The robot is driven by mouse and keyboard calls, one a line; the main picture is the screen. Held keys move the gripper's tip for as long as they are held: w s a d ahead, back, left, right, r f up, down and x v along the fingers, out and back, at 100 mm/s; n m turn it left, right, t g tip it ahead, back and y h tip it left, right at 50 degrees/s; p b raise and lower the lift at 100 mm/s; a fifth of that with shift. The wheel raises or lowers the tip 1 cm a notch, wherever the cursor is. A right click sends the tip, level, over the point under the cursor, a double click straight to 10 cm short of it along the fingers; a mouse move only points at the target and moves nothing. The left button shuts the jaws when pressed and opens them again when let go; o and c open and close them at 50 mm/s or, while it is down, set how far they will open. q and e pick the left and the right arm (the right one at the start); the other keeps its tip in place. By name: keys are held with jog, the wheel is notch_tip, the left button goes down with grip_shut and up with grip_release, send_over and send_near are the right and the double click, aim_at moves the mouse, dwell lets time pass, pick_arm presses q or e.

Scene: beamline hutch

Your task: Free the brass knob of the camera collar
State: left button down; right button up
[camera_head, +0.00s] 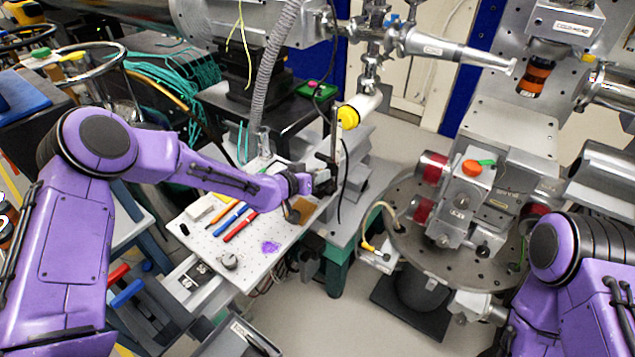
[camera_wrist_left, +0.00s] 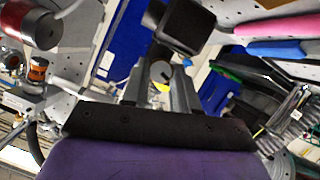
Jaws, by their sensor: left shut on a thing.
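My left gripper (camera_head: 322,184) is at the dark upright post (camera_head: 333,140) by the right edge of the white perforated board. In the left wrist view its two grey fingers (camera_wrist_left: 160,80) point away from me, closed on a small round piece (camera_wrist_left: 160,71) at their tips. It appears to be the brass knob, mostly hidden by the fingers. A dark box-shaped body (camera_wrist_left: 185,28), possibly the camera, is just beyond the fingertips. The collar itself is hard to make out.
The white perforated board (camera_head: 262,262) carries several coloured tools (camera_head: 240,224) and a small round metal part (camera_head: 229,261).

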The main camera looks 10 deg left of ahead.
pick_arm(q)
jog(key=n+b, duration=0.1)
jog(key=h+b, duration=0.1)
jog(key=shift+a+f+n+b, duration=0.15)
jog(key=shift+f+n+b, duration=0.1)
jog(key=shift+n+b, duration=0.15)
jog(key=shift+r+n+h+b, duration=0.1)
jog(key=shift+n+h+b, duration=0.2)
jog(key=shift+n+b, duration=0.15)
pick_arm(e)
jog(key=shift+f, duration=2.35)
pick_arm(q)
jog(key=shift+r, duration=0.1)
